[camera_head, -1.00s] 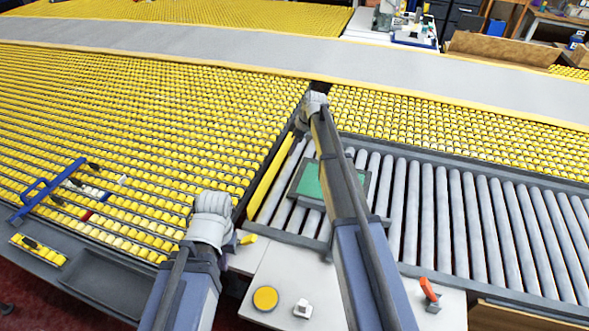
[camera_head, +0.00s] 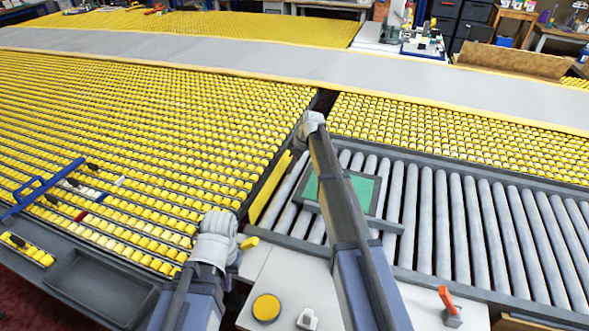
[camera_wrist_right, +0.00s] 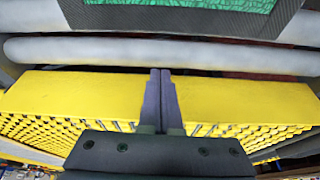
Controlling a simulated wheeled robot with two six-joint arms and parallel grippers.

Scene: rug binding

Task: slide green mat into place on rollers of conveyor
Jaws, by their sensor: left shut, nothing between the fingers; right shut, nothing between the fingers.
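The green mat (camera_head: 363,189) with a dark grey border lies on the grey rollers near the conveyor's left end. My right forearm crosses over it and hides its middle. In the right wrist view the mat's green face (camera_wrist_right: 190,16) is at the top, past one pale roller. My right gripper (camera_head: 298,146) is over the yellow bar at the conveyor's left end, left of the mat. Its fingers (camera_wrist_right: 160,76) are shut and empty in the right wrist view, apart from the mat. My left gripper (camera_head: 220,245) is low over the yellow rollers' near right corner, shut and empty, fingertips mostly hidden.
A yellow bar (camera_head: 269,190) edges the conveyor's left end. Bare rollers (camera_head: 470,220) stretch to the right. A blue-handled tool (camera_head: 45,187) lies on the yellow rollers (camera_head: 150,130). A yellow button (camera_head: 266,307) and an orange-handled clamp (camera_head: 447,301) are at the front.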

